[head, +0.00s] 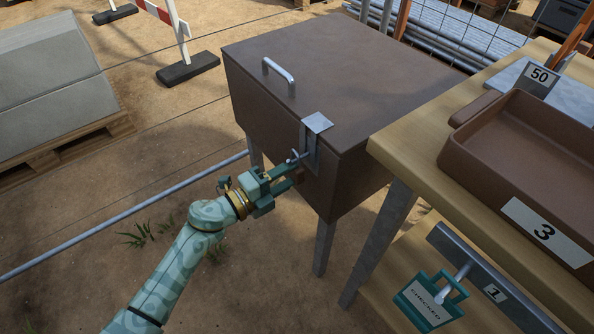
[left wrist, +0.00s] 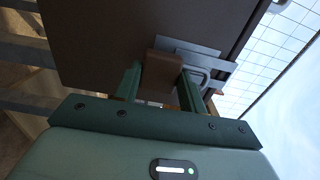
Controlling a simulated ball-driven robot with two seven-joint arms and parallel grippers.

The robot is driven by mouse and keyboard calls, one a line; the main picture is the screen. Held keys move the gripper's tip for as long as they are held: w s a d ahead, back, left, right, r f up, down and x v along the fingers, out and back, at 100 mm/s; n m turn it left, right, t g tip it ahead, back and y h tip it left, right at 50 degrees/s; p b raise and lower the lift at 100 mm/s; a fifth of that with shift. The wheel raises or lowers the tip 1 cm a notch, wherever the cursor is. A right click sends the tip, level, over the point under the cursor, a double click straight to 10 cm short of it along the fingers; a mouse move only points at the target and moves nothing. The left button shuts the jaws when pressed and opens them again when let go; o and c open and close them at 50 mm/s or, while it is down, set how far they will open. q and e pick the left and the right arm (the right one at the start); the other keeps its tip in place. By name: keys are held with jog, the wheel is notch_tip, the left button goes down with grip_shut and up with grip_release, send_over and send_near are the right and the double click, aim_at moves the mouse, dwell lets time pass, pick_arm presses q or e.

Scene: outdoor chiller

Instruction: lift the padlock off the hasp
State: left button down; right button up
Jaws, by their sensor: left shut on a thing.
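The brown chiller chest (head: 290,130) stands on legs with its lid down. The metal hasp (head: 314,130) folds over its front edge, and its plate shows in the left wrist view (left wrist: 205,56). My left gripper (head: 290,172) is at the chest front, just below the hasp. It is shut on the brown padlock body (left wrist: 158,74), which sits between the green fingers. The padlock's grey shackle (head: 297,156) shows above the gripper, close against the hasp. I cannot tell whether it still passes through the staple. Most of the padlock is hidden by the fingers in the head view.
A wooden bench (head: 420,150) stands right beside the chest, bearing a brown tray (head: 520,150) marked 3. Below, a teal CHECKED tag (head: 428,300) hangs on a peg by a label 1. A lid handle (head: 279,74) rises from the chest. Open ground lies left.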

pick_arm(q)
jog(key=p+v, duration=0.1)
jog(key=v, duration=0.5)
jog(key=shift+d, duration=0.1)
dwell(0.3)
jog(key=c, duration=1.6)
grip_release()
grip_shut()
